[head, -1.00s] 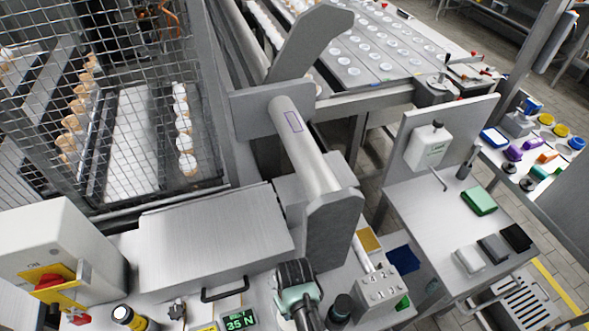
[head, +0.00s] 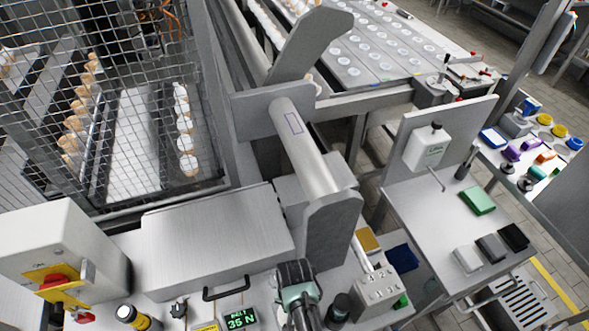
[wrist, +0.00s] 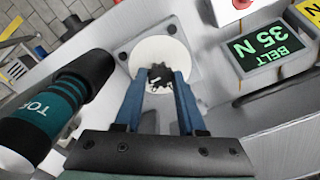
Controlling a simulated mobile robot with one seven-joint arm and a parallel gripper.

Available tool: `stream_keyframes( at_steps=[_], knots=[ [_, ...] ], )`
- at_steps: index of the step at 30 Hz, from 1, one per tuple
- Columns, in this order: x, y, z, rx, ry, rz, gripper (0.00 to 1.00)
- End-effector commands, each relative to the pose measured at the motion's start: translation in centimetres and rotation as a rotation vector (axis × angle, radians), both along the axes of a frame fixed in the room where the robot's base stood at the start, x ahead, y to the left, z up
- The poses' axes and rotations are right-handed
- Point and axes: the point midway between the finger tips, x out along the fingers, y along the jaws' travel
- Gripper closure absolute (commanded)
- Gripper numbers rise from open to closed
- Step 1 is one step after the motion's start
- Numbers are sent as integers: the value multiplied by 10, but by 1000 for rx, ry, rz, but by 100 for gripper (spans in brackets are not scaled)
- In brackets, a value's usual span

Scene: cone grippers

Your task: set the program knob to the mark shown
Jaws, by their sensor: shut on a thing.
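In the wrist view, a black lobed program knob (wrist: 161,73) stands at the middle of a round white dial (wrist: 150,52) on a grey panel. My gripper (wrist: 159,80) has its two blue fingers closed on the knob's sides. Any pointer or dial mark is too small or too covered to read. In the head view, my gripper (head: 298,300) is low at the centre over the bench front, and it hides the knob there.
A display (wrist: 265,47) reading "BELT 35 N" is right of the dial in the wrist view. A teal and black cylinder (wrist: 55,103) stands close on the left. In the head view, a lidded grey box (head: 215,237) and a small numbered block (head: 377,289) flank my gripper.

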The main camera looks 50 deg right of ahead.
Motion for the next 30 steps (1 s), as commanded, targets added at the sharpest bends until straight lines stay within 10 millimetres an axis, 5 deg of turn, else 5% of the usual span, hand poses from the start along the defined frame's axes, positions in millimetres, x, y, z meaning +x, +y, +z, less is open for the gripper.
stream_keyframes(
  at_steps=[17, 18, 22, 30],
  knots=[
    [1, -1, 1, -1, -3, -34, 100],
    [1, -1, 1, -2, -3, -34, 57],
    [1, -1, 1, -1, -2, -33, 34],
    [0, 0, 0, -1, 0, -32, 31]
  ],
)
